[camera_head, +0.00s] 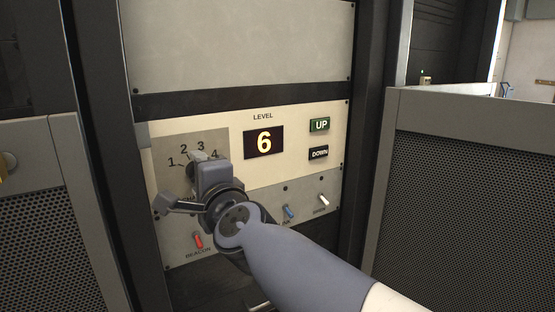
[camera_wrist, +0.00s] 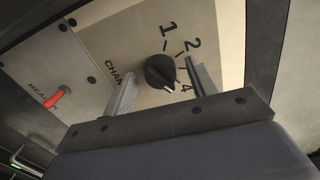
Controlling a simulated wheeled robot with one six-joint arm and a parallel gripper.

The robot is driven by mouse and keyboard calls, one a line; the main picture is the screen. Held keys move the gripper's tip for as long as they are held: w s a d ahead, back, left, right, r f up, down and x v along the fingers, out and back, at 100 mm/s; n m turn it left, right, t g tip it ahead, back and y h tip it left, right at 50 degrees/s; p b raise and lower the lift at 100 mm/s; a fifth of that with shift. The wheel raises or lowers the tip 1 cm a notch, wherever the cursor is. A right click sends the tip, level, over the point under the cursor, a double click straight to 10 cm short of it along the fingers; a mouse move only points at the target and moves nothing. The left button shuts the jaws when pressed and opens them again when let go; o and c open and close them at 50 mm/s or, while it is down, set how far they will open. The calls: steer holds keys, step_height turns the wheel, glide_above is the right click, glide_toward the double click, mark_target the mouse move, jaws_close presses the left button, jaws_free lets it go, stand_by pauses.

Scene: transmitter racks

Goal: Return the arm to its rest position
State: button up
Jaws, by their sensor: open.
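My gripper (camera_head: 197,160) is in front of the channel dial on the cream panel (camera_head: 285,165), and it shows in the wrist view (camera_wrist: 161,72). Its two fingers are apart, one on each side of the black round knob (camera_wrist: 158,69) in the picture, with gaps between. How far the fingertips are from the panel is unclear. The knob's white mark points down toward the 4. The 3 is hidden behind a finger in the wrist view. In the head view my gripper hides the knob. My arm reaches in from the lower right.
The level display (camera_head: 263,141) reads 6, beside a green UP button (camera_head: 320,125) and a dark DOWN button (camera_head: 318,153). Red (camera_head: 198,240), blue (camera_head: 288,212) and white (camera_head: 323,201) switches sit below, close to my arm. Mesh-front cabinets (camera_head: 460,200) flank the rack.

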steer(key=n+p, duration=0.2)
steer(key=n, duration=1.1)
steer(key=shift+d+f+n, duration=0.1)
steer(key=shift+n, duration=0.3)
